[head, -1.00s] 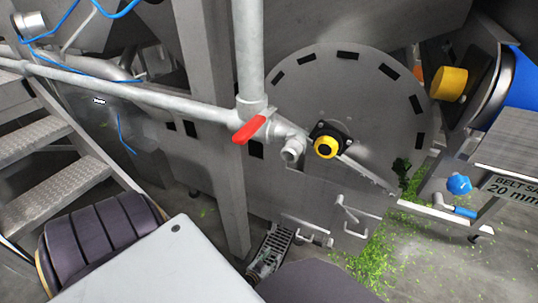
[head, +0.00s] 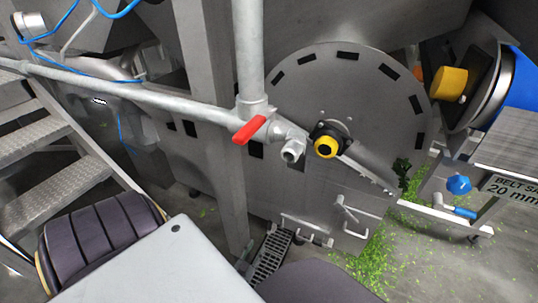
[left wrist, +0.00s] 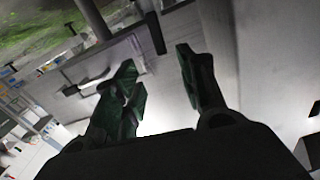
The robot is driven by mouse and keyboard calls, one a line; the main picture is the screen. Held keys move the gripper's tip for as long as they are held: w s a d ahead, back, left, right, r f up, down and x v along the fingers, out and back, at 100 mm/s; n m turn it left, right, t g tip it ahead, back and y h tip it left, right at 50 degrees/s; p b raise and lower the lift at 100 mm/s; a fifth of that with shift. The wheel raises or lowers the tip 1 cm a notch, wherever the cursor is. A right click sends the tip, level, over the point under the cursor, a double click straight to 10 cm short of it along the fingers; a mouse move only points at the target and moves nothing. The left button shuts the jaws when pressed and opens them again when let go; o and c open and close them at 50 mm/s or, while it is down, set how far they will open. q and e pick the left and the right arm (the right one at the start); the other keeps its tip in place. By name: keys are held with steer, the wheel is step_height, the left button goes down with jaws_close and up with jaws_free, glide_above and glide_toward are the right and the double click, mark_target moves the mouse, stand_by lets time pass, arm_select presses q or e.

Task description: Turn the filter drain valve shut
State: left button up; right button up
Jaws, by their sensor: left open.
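A valve with a red lever handle (head: 250,130) sits on the grey pipework (head: 160,99), just below an upright pipe. The lever slants down to the left, and a short open pipe end (head: 291,153) is to its right. My left gripper (left wrist: 157,60) is open in the left wrist view, with dark green pads and nothing visible between them. The valve cannot be made out in that view. In the head view at most a sliver of my left gripper shows low beside the floor grate, well below the red lever. My right gripper is not in view.
A round drum cover (head: 350,100) with a yellow-black knob (head: 326,146) stands right of the valve. A floor grate (head: 272,255) and scattered greens (head: 372,262) lie below. A blue knob (head: 458,184) is at right, metal steps (head: 45,145) at left.

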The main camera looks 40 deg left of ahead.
mark_target(270, 224)
arm_select(q)
steer(key=shift+w, duration=0.1)
steer(key=b+x, duration=0.3)
steer(key=x, duration=0.9)
steer(key=shift+f+b, duration=0.1)
steer(key=shift+b, duration=0.3)
steer(key=shift+w+a, duration=0.2)
steer(key=shift+w, duration=0.6)
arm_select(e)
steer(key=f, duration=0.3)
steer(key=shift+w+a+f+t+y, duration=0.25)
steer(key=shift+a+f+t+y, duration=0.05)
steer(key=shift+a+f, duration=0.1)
arm_select(q)
steer(key=c, duration=0.9)
jaws_close()
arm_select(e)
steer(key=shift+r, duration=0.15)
